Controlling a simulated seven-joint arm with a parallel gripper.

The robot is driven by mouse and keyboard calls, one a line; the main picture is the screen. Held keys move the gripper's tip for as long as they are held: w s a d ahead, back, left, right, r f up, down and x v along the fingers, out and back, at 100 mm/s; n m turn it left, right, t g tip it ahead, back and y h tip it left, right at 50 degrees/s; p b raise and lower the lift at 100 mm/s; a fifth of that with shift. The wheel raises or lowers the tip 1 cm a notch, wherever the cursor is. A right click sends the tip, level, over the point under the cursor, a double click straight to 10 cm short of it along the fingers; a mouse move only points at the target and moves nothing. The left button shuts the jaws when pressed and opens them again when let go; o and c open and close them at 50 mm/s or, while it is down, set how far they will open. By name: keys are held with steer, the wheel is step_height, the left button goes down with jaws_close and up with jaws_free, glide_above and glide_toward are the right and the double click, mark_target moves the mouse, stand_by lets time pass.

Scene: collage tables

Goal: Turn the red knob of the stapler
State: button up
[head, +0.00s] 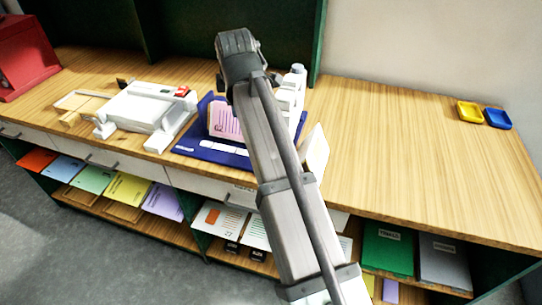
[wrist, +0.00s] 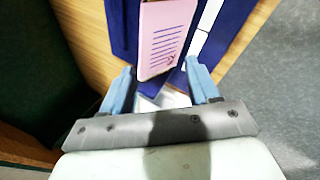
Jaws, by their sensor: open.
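No red knob can be made out for certain. A white device (head: 291,92) at the back of the blue board is partly hidden behind my arm in the head view; I cannot tell whether it is the stapler. Another white machine (head: 143,108) with small red and green parts on top stands to the left. In the wrist view my gripper (wrist: 159,68) is open and empty, its two blue-grey fingers apart. A pink printed card (wrist: 163,35) shows just beyond and between the fingertips. My gripper's fingers cannot be made out in the head view.
The dark blue board (head: 190,146) carries the pink card and white strips. A red box (head: 25,55) stands at the far left. Yellow (head: 469,111) and blue (head: 497,118) trays lie at the right.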

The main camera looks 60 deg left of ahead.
steer(key=d+f+n+t+h, duration=0.35)
steer(key=d+h, duration=0.25)
steer(key=d, duration=0.3)
steer(key=shift+n+g, duration=0.35)
steer(key=shift+n, duration=0.1)
steer(key=x, duration=1.2)
steer(key=shift+w+a+f, duration=0.15)
steer(key=shift+w+f, duration=0.1)
steer(key=shift+f, duration=0.05)
steer(key=shift+c, duration=0.2)
steer(key=c, duration=1)
